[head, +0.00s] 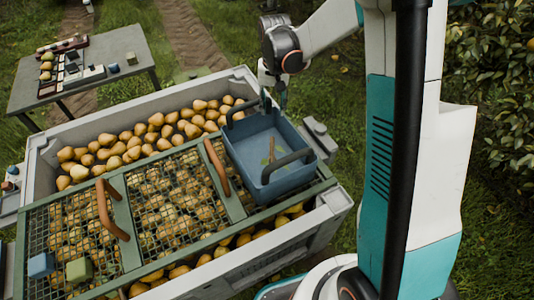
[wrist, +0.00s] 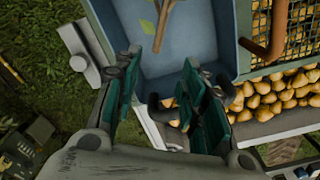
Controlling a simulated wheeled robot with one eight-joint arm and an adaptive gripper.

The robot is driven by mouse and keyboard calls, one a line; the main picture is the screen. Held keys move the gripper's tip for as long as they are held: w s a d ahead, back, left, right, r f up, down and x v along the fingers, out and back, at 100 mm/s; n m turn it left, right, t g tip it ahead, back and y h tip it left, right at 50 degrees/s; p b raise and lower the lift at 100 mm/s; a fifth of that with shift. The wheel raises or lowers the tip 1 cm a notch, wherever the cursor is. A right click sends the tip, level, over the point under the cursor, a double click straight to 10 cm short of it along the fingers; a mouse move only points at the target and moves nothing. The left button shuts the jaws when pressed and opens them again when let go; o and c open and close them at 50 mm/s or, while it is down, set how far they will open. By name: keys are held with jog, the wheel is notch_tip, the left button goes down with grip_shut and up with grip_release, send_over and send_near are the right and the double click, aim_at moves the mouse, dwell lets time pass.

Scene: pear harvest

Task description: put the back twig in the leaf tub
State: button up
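The blue leaf tub (head: 292,181) sits at the right end of the pear bin's top, with two dark handles. A brown twig (head: 271,148) with green leaf lies inside it. In the wrist view the twig (wrist: 163,27) lies on the floor of the tub (wrist: 226,40), with green leaves beside its stem. My gripper (head: 273,88) is at the tub's far edge in the head view. In the wrist view my gripper (wrist: 160,62) has its fingers spread apart, with nothing between them, below the twig's lower end. I see no other twig.
The grey bin (head: 40,165) is full of pears, partly under green-framed mesh lids (head: 125,225) with brown handles. A blue block (head: 41,265) and a green block (head: 79,270) lie on the left mesh. A grey table (head: 125,45) stands at the back left. Grass surrounds the bin.

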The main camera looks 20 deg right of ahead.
jog(key=shift+r, duration=0.1)
notch_tip(320, 180, up, 12)
dwell(0.6)
dwell(0.4)
jog(key=s+r+n+t, duration=0.25)
jog(key=s+r, duration=0.35)
jog(key=s, duration=0.6)
jog(key=s+f+n+t, duration=0.1)
jog(key=s+t, duration=0.3)
jog(key=s, duration=0.9)
jog(key=shift+s+a+f+t, duration=0.15)
jog(key=shift+a+f+t, duration=0.05)
jog(key=shift+f+t, duration=0.2)
